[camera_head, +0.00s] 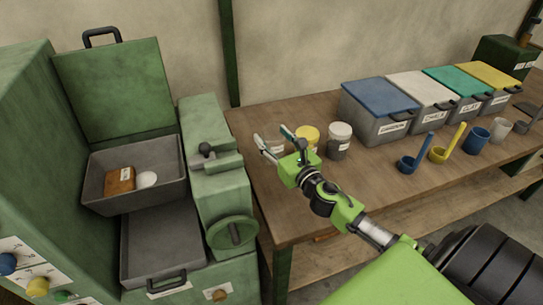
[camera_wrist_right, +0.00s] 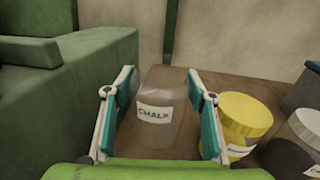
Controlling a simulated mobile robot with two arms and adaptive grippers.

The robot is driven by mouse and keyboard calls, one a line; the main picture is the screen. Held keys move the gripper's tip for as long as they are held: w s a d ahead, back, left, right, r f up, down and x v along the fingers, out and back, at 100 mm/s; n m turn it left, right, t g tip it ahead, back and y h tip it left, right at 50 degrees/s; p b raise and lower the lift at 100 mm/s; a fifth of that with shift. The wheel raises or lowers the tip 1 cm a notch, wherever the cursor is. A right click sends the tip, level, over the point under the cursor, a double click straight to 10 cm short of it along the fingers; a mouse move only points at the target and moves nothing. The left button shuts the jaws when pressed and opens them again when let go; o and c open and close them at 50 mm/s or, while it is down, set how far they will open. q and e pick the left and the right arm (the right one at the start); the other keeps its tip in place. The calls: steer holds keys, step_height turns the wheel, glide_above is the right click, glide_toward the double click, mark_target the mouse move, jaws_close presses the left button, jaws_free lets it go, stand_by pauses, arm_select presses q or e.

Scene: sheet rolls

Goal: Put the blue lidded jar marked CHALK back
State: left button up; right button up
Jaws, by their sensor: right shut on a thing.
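My right gripper (camera_head: 278,147) is over the left end of the wooden table and also shows in the right wrist view (camera_wrist_right: 160,115). Its two fingers are shut on a jar with a white CHALK label (camera_wrist_right: 155,113), one on each side. The jar looks see-through brownish there, and I see no blue lid on it. In the head view only its pale label (camera_head: 277,150) shows between the fingers. I cannot tell whether it touches the table. My left gripper is not in view.
A yellow-lidded jar (camera_head: 307,135) and a white-lidded jar (camera_head: 340,139) stand just right of the gripper. Lidded bins (camera_head: 378,112), scoops and cups fill the table's right side. A green machine (camera_head: 205,150) with an open grey tray (camera_head: 110,203) stands left.

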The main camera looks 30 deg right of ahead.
mark_target(274, 152)
step_height(274, 152, down, 4)
steer(key=shift+w+r+b, duration=0.1)
steer(key=shift+r+b, duration=0.05)
steer(key=shift+b, duration=0.55)
steer(key=shift+f+b, duration=0.3)
steer(key=shift+f, duration=0.45)
steer(key=o, duration=0.9)
steer(key=shift+f, duration=0.15)
steer(key=o, duration=0.5)
steer(key=shift+c, duration=0.2)
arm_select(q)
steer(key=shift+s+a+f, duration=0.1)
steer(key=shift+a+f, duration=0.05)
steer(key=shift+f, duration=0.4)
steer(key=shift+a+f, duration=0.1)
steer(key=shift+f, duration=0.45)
arm_select(e)
steer(key=shift+s, duration=0.25)
steer(key=s, duration=0.3)
steer(key=s+b, duration=0.1)
steer(key=s, duration=0.2)
steer(key=s+a+b, duration=0.1)
steer(key=s, duration=0.3)
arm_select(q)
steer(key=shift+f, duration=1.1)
arm_select(e)
steer(key=shift+s, duration=0.75)
